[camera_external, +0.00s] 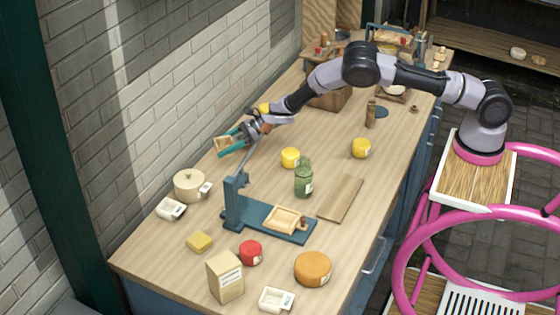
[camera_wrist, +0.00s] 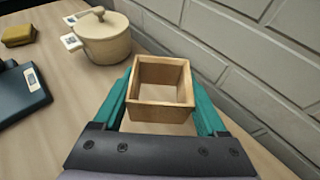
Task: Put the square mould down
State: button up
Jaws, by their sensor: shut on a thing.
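The square mould (camera_wrist: 160,113) is a small open wooden box. It sits between the teal fingers of my gripper (camera_wrist: 161,92), which is shut on its sides. It is upright in the wrist view, its open top facing the camera, and looks empty. In the external view the mould (camera_external: 222,143) and my gripper (camera_external: 232,142) are at the wall side of the counter, behind the blue press. I cannot tell how far the mould is above the wooden counter (camera_external: 140,258).
A lidded cream pot (camera_external: 189,186) also shows in the wrist view (camera_wrist: 103,42). The blue press (camera_external: 262,217) holds a shallow wooden frame (camera_external: 284,220). The brick wall (camera_wrist: 260,50) is close on the right.

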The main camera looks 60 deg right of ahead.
aim_at(225, 164)
jog(key=shift+f, duration=2.4)
jog(key=shift+f, duration=0.15)
